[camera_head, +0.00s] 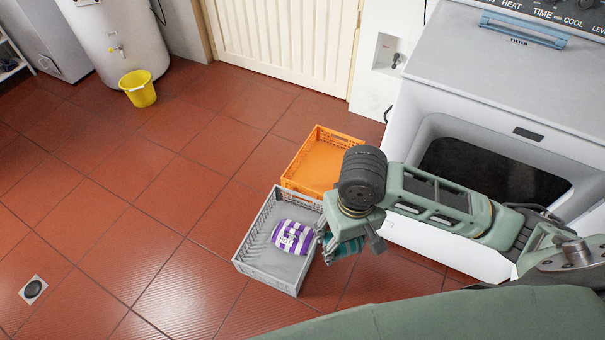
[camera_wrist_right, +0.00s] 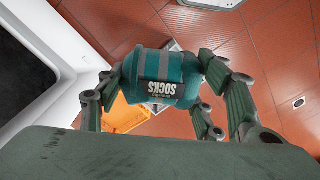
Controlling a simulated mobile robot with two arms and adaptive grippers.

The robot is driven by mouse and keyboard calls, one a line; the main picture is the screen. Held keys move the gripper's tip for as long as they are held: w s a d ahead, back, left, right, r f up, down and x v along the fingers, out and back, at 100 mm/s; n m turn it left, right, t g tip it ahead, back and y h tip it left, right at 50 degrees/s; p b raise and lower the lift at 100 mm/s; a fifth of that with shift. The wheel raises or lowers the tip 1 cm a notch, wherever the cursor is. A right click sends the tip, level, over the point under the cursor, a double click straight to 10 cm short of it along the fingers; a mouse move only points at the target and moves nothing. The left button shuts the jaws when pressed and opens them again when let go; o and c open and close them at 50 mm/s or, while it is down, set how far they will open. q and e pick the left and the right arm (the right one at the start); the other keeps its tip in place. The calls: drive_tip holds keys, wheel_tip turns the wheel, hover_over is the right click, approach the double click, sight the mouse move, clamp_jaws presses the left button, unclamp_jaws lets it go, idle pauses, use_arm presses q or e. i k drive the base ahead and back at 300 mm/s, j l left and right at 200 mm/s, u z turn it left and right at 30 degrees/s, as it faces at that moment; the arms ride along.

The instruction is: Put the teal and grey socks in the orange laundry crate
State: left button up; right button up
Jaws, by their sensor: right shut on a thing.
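The teal and grey socks (camera_wrist_right: 162,75) are a rolled bundle with a dark "SOCKS" label, held between the fingers of my right gripper (camera_wrist_right: 165,95). In the head view the right gripper (camera_head: 350,240) hangs just right of the grey crate, and a teal part of the socks (camera_head: 347,247) shows under it. The gripper is shut on the socks. The orange laundry crate (camera_head: 322,155) stands on the floor behind the grey crate, and the part of it in sight is empty; my arm hides its right side. My left gripper is not in view.
A grey crate (camera_head: 273,276) with purple and white striped socks (camera_head: 293,238) stands in front of the orange crate. A white machine (camera_head: 480,90) with a dark opening is at the right. A yellow bucket (camera_head: 138,88) stands far left. The tiled floor at left is mostly clear.

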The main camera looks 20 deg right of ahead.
sight(316, 175)
drive_tip(key=i+j+u, duration=0.3)
drive_tip(key=j, duration=0.4)
drive_tip(key=i+j+u, duration=0.3)
drive_tip(key=j, duration=0.3)
drive_tip(key=i+j+u, duration=0.35)
drive_tip(key=i+j, duration=0.2)
drive_tip(key=i+z, duration=0.25)
drive_tip(key=i, duration=0.2)
drive_tip(key=i+j+z, duration=0.25)
drive_tip(key=i, duration=0.15)
drive_tip(key=i+j+z, duration=0.25)
drive_tip(key=i, duration=0.15)
drive_tip(key=i+l+z, duration=0.25)
drive_tip(key=z, duration=0.15)
drive_tip(key=i+l+z, duration=0.1)
drive_tip(key=i+z, duration=0.95)
drive_tip(key=z, duration=0.2)
drive_tip(key=i+j+z, duration=0.2)
drive_tip(key=i+z, duration=0.2)
drive_tip(key=i+l+z, duration=0.15)
drive_tip(key=i+z, duration=0.65)
drive_tip(key=i+j+z, duration=0.1)
drive_tip(key=i+z, duration=0.25)
